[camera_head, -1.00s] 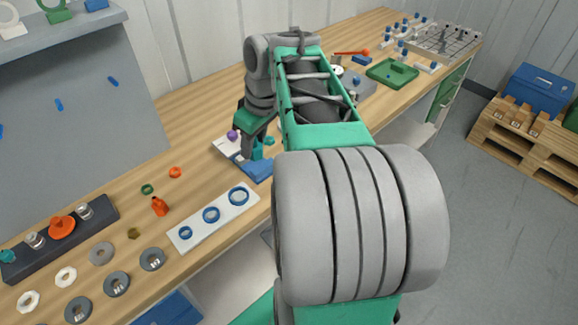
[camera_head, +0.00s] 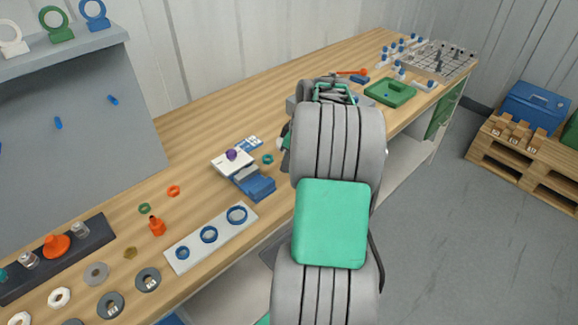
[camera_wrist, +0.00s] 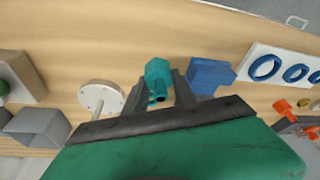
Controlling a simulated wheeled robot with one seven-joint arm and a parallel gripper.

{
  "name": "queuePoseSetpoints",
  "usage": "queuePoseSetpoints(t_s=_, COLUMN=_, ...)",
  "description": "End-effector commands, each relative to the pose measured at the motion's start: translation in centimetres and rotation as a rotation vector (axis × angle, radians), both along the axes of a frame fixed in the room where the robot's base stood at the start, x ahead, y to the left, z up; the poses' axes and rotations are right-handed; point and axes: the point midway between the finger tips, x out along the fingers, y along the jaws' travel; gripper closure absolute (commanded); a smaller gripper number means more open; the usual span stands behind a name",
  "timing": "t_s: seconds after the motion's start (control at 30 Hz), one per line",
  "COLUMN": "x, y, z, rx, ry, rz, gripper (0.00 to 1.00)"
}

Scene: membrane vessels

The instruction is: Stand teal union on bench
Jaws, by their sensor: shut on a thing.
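The teal union (camera_wrist: 158,80) shows in the wrist view as a small teal fitting with a wider body and a narrower end with openings. My gripper (camera_wrist: 160,88) is shut on it, with a dark finger on each side. Wood bench top (camera_wrist: 150,35) shows behind the union; I cannot tell the gap between them. The bench (camera_head: 215,130) runs from the lower left to the upper right.
A blue block (camera_head: 255,186) sits by a white piece with a purple ball (camera_head: 231,155). A white board with blue rings (camera_head: 225,228) is at the front edge. In the wrist view, a white round flange (camera_wrist: 100,97) and grey box (camera_wrist: 38,126) are left.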

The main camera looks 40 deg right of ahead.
Motion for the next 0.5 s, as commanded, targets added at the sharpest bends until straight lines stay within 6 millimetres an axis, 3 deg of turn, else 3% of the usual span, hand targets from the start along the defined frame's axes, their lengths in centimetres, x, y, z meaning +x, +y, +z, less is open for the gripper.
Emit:
queuePoseSetpoints(t_s=0.2, x=0.2, y=-0.2, z=-3.2, rx=0.003, ry=0.003, rz=0.000, gripper=1.00)
queuePoseSetpoints(t_s=0.5, x=0.3, y=-0.2, z=-3.8, rx=0.001, ry=0.000, rz=0.000, gripper=1.00)
